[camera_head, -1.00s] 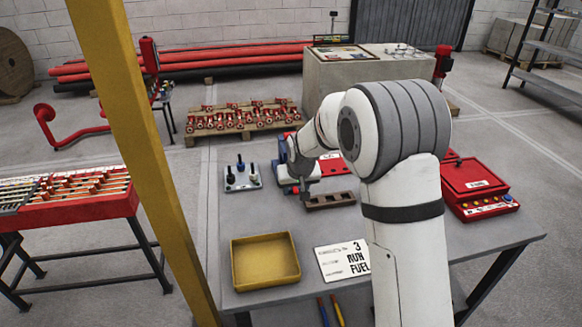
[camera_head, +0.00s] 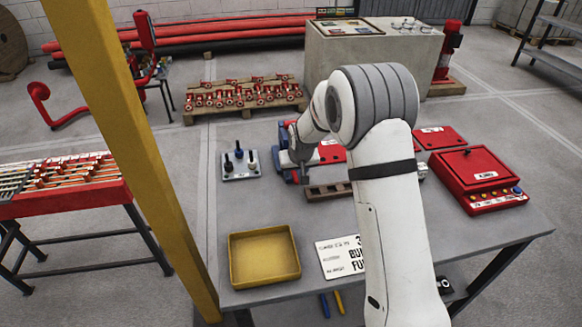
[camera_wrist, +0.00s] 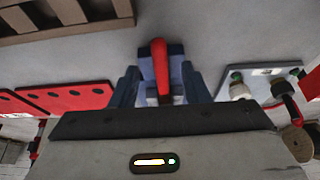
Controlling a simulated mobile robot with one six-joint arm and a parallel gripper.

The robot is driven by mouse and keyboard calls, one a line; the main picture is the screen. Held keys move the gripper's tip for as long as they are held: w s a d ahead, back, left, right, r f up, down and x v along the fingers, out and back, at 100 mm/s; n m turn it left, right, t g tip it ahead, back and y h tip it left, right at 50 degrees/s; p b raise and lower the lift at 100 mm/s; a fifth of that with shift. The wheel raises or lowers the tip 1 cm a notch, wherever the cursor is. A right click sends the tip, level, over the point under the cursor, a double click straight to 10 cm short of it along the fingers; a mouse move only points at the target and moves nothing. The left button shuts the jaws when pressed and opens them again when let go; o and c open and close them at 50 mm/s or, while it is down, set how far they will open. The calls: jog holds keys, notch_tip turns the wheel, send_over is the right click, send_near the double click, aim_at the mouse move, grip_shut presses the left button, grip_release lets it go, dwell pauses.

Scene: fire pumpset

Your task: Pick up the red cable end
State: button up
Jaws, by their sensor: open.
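In the wrist view a red rounded piece (camera_wrist: 160,68), which looks like the red cable end, stands upright in front of a blue-grey block (camera_wrist: 175,50). My gripper (camera_wrist: 160,84) is open, with one finger on each side of the red piece. I cannot tell whether either finger touches it. In the head view my gripper (camera_head: 304,180) hangs low over the table, beside the blue fixture (camera_head: 284,140) and near the brown slotted block (camera_head: 330,191). The red piece cannot be made out there.
A plate with several posts (camera_head: 240,166) stands to the left; it also shows in the wrist view (camera_wrist: 250,76). A yellow tray (camera_head: 264,256) and a white sign (camera_head: 335,262) lie nearer. A red box (camera_head: 480,178) stands right. A yellow post (camera_head: 115,120) crosses the left.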

jog(key=shift+x, duration=0.9)
grip_shut()
